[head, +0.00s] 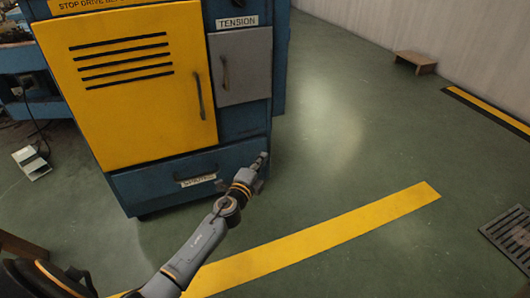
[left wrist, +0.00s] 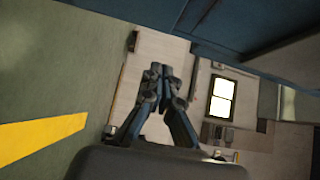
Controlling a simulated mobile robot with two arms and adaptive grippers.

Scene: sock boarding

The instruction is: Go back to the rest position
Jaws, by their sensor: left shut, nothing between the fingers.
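My left gripper (head: 262,160) shows in the head view at the end of my left arm, which comes in from the lower left. It is in front of the lower right corner of the blue cabinet (head: 262,122); I cannot tell whether it touches it. In the left wrist view the fingers (left wrist: 160,70) are together with nothing between them. My right gripper is in neither view.
The cabinet has a yellow door (head: 130,110), a grey door (head: 243,65) marked TENSION and a drawer (head: 165,180). A yellow floor stripe (head: 330,235), a small wooden step (head: 415,62) and a floor grate (head: 510,235) lie right. The floor between is clear.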

